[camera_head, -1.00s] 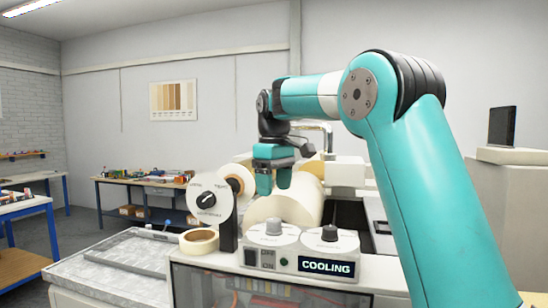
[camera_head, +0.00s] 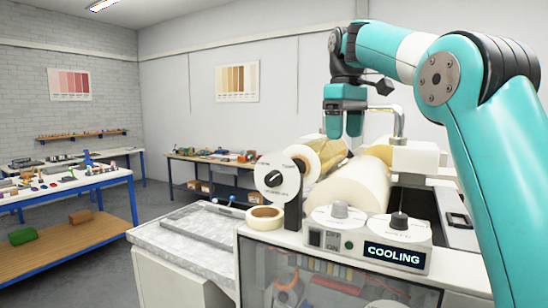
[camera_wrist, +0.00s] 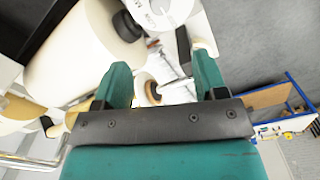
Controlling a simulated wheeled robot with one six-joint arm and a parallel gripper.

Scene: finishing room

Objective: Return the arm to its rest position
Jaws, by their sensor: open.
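My gripper (camera_head: 343,125) is a teal two-finger gripper at the end of my teal and white arm. It hangs in the air above and behind the machine with the cream roll (camera_head: 358,188). In the wrist view my gripper (camera_wrist: 163,82) shows its two teal fingers spread apart, with nothing held between them. The cream roll also fills the upper left of the wrist view (camera_wrist: 75,55). My arm is bent, with its elbow high at the right of the head view.
The machine has a lit COOLING panel (camera_head: 395,255), a dial plate (camera_head: 278,180) and a tape roll (camera_head: 264,218) on its top. A grey tray surface (camera_head: 195,240) lies to its left. Workbenches (camera_head: 75,190) with small items stand farther left. Open floor lies between them.

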